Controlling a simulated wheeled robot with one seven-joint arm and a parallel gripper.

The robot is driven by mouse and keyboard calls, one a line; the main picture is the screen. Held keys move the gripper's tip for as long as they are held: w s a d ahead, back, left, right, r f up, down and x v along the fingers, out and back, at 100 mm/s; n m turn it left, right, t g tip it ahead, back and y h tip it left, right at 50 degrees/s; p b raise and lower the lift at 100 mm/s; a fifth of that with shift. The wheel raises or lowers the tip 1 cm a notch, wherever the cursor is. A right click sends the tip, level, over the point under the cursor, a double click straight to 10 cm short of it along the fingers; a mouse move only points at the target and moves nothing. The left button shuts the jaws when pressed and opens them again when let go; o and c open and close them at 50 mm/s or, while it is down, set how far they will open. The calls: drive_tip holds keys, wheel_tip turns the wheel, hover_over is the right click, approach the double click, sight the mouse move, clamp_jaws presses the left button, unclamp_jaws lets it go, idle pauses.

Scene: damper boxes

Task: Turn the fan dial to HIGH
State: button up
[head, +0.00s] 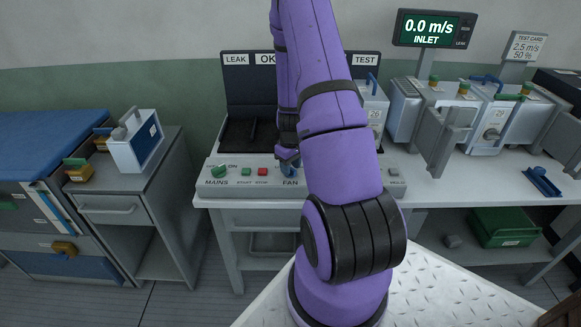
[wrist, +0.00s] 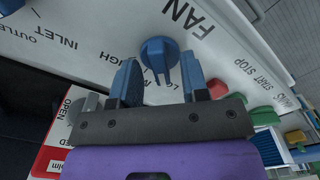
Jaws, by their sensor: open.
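The blue fan dial (wrist: 158,48) is on the white panel below the FAN label in the wrist view. Its narrow grip points down the picture, towards lettering partly hidden by my fingers, so I cannot read its setting surely. My gripper (wrist: 160,74) is open, with one blue finger on each side of the dial's grip and nothing held. I cannot tell whether either finger touches it. In the head view the dial (head: 290,171) shows above the FAN label, partly covered by my gripper (head: 287,157).
Left of the dial on the panel are red (head: 262,172) and green (head: 246,172) buttons and the green MAINS knob (head: 218,171). A tall dark board with LEAK, OK and TEST labels (head: 236,60) stands behind. Damper boxes (head: 492,125) stand on the right bench.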

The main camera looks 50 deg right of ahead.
drive_tip(key=shift+f, duration=0.25)
clamp_jaws()
